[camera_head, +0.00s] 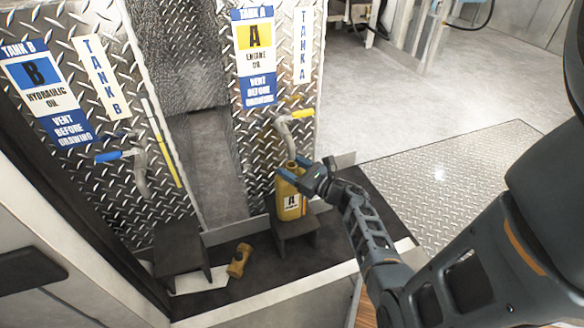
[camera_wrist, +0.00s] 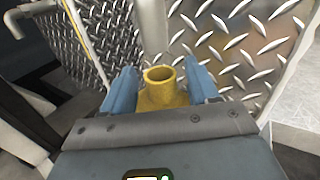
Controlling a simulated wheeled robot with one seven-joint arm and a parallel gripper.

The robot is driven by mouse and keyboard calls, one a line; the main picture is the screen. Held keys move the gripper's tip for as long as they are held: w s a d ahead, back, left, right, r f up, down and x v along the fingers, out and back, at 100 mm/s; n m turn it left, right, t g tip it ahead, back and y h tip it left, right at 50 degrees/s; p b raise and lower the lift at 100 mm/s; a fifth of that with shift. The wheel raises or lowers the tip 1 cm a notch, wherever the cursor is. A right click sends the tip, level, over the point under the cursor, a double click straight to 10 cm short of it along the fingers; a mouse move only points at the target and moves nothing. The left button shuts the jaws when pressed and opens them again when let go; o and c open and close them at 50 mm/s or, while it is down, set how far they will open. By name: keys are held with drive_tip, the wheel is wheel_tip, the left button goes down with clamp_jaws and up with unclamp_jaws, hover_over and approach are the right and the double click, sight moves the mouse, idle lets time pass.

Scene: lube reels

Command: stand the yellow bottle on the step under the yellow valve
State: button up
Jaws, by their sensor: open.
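The yellow bottle (camera_head: 290,200), marked A, stands upright on the dark step (camera_head: 293,230) under the yellow valve (camera_head: 300,115). The valve's spout comes down just above the bottle's neck. In the wrist view the bottle's open mouth (camera_wrist: 160,75) shows between the two blue fingers, with the pipe just behind it. My gripper (camera_head: 297,172) is open around the bottle's neck, one finger on each side (camera_wrist: 162,88). The wrist view shows small gaps between the fingers and the neck. The bottle's lower body is hidden in the wrist view.
A blue-handled valve (camera_head: 115,155) on the tank B panel stands above another dark step (camera_head: 180,255) at left. A small yellow-brown container (camera_head: 239,260) lies tipped on the dark floor between the steps. Tread-plate panels stand close behind the bottle. Open floor (camera_head: 450,180) lies to the right.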

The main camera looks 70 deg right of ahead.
drive_tip(key=shift+r, duration=0.15)
drive_tip(key=shift+s+a+p, duration=0.1)
drive_tip(key=shift+s+p, duration=0.2)
drive_tip(key=shift+s, duration=0.05)
drive_tip(key=p+v, duration=0.2)
drive_tip(key=v, duration=0.9)
drive_tip(key=a+r+m+t, duration=0.1)
drive_tip(key=a+r+m, duration=0.3)
drive_tip(key=a+m, duration=0.5)
drive_tip(key=a+r+m, duration=0.5)
drive_tip(key=a, duration=0.7)
drive_tip(key=s+a+r+m+g+y, duration=0.1)
drive_tip(key=s+a+r+m+y, duration=0.2)
drive_tip(key=s+a+r+m, duration=0.2)
drive_tip(key=s+a+r+m+g+y, duration=0.2)
drive_tip(key=s+a+r+m, duration=0.4)
drive_tip(key=m, duration=0.7)
drive_tip(key=shift+a+r+m+y, duration=0.4)
drive_tip(key=shift+a+r+y, duration=0.2)
drive_tip(key=shift+a+r, duration=0.95)
drive_tip(key=shift+a+f, duration=0.1)
drive_tip(key=shift+f, duration=0.05)
